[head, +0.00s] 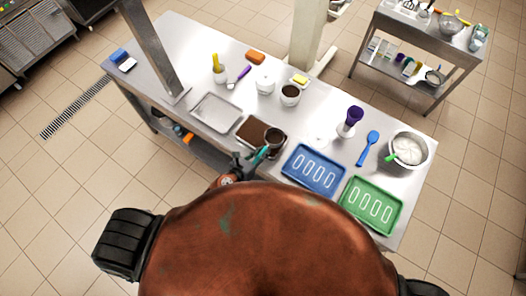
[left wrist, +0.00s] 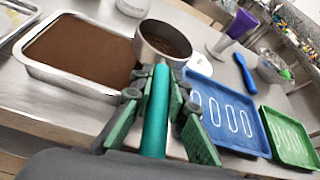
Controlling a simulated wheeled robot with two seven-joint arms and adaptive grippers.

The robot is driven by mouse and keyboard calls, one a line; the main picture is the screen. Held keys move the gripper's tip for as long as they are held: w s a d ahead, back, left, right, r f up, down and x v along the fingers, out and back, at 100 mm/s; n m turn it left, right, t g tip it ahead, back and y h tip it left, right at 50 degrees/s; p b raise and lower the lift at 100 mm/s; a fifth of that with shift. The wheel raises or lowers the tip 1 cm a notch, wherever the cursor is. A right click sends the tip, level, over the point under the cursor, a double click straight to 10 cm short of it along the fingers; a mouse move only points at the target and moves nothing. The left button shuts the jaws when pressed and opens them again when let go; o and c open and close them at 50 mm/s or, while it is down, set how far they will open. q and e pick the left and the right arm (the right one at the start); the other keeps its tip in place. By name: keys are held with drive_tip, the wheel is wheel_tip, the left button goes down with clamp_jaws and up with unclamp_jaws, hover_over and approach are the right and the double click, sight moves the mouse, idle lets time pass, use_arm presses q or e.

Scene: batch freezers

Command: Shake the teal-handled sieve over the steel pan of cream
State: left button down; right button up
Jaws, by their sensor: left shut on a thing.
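The teal-handled sieve (head: 275,138) has a round steel bowl with dark brown powder in it, which also shows in the left wrist view (left wrist: 163,40). My left gripper (head: 243,165) is shut on its teal handle (left wrist: 156,112). The steel pan (left wrist: 68,93) is rectangular and its top is an even brown; no white cream shows. In the head view the pan (head: 238,136) sits on the steel table, left of the sieve bowl. The bowl is at the pan's right edge and hides part of it. My right gripper is not in view.
An empty-looking steel tray (head: 217,112) lies left of the pan. Blue (head: 298,176) and green (head: 348,203) trays with white outlines lie to the right. A post (head: 152,50) rises at left.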

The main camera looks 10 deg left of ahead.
use_arm(q)
drive_tip(key=shift+w+d, duration=0.25)
drive_tip(key=shift+w, duration=0.35)
drive_tip(key=shift+w+d, duration=0.2)
drive_tip(key=shift+w, duration=0.35)
drive_tip(key=shift+s+a+b, duration=0.15)
drive_tip(key=shift+s+a, duration=0.2)
drive_tip(key=shift+s, duration=0.55)
drive_tip(key=shift+s+a+b, duration=0.15)
drive_tip(key=shift+s+a, duration=0.2)
drive_tip(key=shift+s, duration=0.55)
drive_tip(key=shift+w, duration=0.1)
drive_tip(key=shift+d+r, duration=0.1)
drive_tip(key=shift+r, duration=2.45)
